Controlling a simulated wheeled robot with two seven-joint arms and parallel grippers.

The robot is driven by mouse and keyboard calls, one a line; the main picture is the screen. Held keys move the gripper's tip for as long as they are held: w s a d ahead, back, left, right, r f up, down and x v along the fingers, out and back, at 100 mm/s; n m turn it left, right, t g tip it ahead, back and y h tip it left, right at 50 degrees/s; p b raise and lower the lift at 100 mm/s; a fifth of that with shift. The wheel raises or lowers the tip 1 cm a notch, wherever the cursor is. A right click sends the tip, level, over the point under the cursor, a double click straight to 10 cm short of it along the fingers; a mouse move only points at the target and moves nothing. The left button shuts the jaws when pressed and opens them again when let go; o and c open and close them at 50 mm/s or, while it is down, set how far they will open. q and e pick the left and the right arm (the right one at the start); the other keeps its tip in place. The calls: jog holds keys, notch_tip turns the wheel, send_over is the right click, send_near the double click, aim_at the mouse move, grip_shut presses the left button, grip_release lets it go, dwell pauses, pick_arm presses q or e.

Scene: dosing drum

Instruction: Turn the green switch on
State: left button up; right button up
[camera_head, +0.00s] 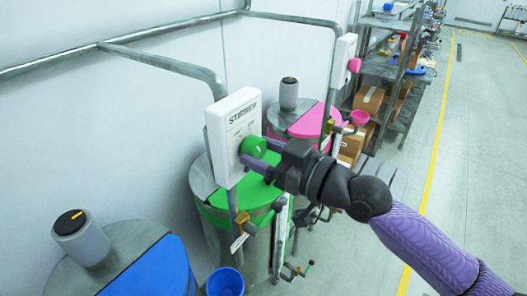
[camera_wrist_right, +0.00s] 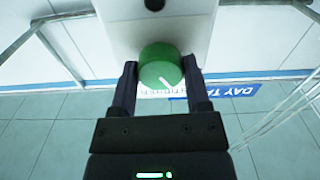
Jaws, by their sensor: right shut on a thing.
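The green switch (camera_head: 253,147) is a round knob on the front of a white box (camera_head: 226,120) labelled "STIRRER", mounted on a metal pipe. My right gripper (camera_head: 259,157) reaches it from the right, with its fingers on both sides of the knob. In the right wrist view the green switch (camera_wrist_right: 161,67) sits between the two fingertips of my right gripper (camera_wrist_right: 160,74), and its white pointer line is angled down to the right. The gripper is shut on the knob. My left gripper is not in view.
A drum with a green lid (camera_head: 250,190) stands below the box. A blue-lidded drum (camera_head: 150,270) is at lower left, and a pink-lidded drum (camera_head: 305,122) is behind. Shelves with boxes (camera_head: 368,98) are at the back; the right floor is clear.

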jog(key=m+p, duration=0.1)
jog(key=m, duration=0.5)
jog(key=shift+p, duration=0.3)
jog(key=m+p, duration=0.1)
jog(key=m, duration=0.4)
jog(key=shift+m+p, duration=0.4)
jog(key=shift+s, duration=0.1)
jog(key=o, duration=1.3)
